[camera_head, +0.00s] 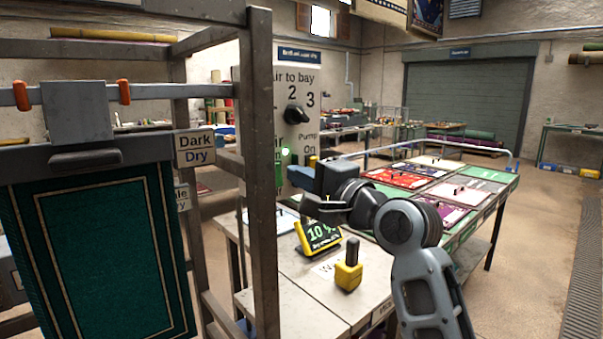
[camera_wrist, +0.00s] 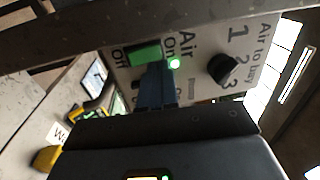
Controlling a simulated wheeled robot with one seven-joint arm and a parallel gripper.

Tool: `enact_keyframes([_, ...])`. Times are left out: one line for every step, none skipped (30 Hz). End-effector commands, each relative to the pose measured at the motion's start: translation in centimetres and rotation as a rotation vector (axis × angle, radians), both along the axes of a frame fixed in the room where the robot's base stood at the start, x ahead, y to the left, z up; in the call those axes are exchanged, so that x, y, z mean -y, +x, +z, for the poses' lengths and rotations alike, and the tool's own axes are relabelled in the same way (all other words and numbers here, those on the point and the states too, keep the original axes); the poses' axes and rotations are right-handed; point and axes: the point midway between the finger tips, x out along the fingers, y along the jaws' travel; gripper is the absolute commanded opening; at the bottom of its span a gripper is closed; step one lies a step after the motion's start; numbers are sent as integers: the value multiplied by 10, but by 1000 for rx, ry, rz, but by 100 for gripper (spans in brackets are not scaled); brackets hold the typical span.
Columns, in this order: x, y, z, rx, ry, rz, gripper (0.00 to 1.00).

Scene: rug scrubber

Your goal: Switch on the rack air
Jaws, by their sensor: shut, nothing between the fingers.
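The grey control panel (camera_head: 283,92) stands behind the rack post, its lettering partly hidden in the head view. In the wrist view the panel (camera_wrist: 195,87) appears turned, with "Air", "On" and "Off" around a green switch (camera_wrist: 144,54). A small green lamp (camera_wrist: 174,63) glows beside the switch; the lamp also shows in the head view (camera_head: 285,151). A black selector knob (camera_wrist: 223,68) sits under "Air to bay". My gripper (camera_wrist: 152,75) is shut and empty, its blue fingers close to the green switch. I cannot tell whether they touch.
A metal rack post (camera_head: 259,170) stands left of my gripper. A green rug (camera_head: 100,250) hangs from the rack at left. A yellow block with a dark handle (camera_head: 349,276) and a yellow-framed display (camera_head: 318,234) stand on the bench (camera_head: 300,300) below my arm.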

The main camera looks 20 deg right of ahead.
Motion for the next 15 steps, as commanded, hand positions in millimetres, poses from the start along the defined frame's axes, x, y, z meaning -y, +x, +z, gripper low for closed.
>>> enact_keyframes([1,-2,1,1,0,-1,0])
enact_keyframes([3,-7,1,1,0,-1,0])
enact_keyframes([4,-11,1,0,0,-1,0])
enact_keyframes([5,-14,2,1,-1,-1,0])
enact_keyframes([6,-18,3,2,0,-1,0])
enact_keyframes([8,-22,4,1,0,-2,0])
enact_keyframes([9,-26,4,2,-1,-2,0])
enact_keyframes([10,-29,5,2,0,-2,0])
enact_keyframes([12,-34,6,2,0,-2,0])
enact_keyframes([13,-38,7,1,0,-2,0])
enact_keyframes([14,-42,7,1,0,-2,0])
enact_keyframes([16,-48,9,2,0,-2,0])
enact_keyframes([18,-53,10,2,0,-2,0])
enact_keyframes([20,-57,11,2,1,-2,0])
enact_keyframes([22,-63,12,2,1,-3,0])
